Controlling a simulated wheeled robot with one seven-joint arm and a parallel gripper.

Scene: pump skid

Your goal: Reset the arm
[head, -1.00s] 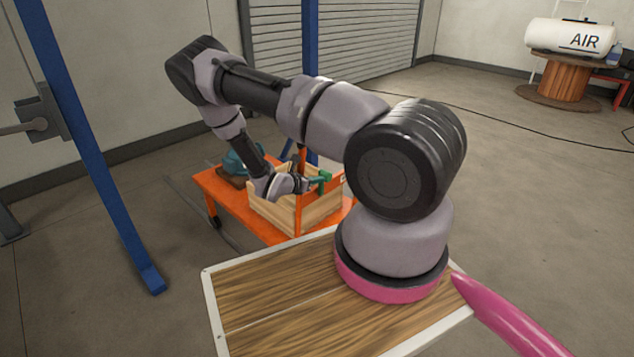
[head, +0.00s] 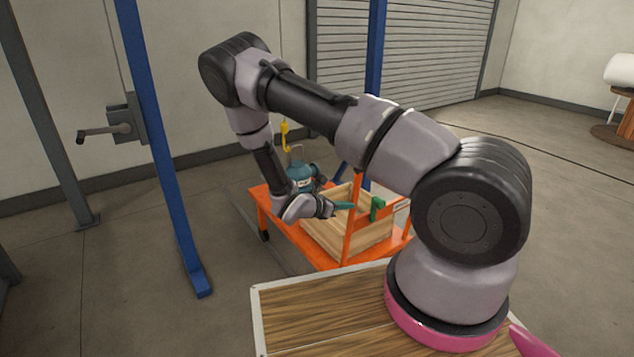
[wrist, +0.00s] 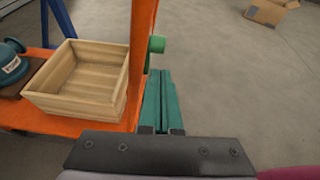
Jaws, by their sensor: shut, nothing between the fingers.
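My gripper (head: 350,205) shows in the head view at the end of my bent arm, in front of the orange cart's upright post. Its two teal fingers (wrist: 161,74) lie close together in the wrist view, shut with nothing between them. They are beside the orange post (wrist: 144,50) and a green part (wrist: 156,44) on it. The open wooden crate (wrist: 75,98) is to their left and looks empty in the wrist view. I cannot tell whether the fingers touch the post.
The crate stands on the orange cart (head: 272,215) with a teal pump (head: 301,177). A yellow hook (head: 285,133) hangs above the pump. A blue post (head: 160,150) stands left. A cardboard box (wrist: 270,10) lies on the floor, which is mostly clear on the right.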

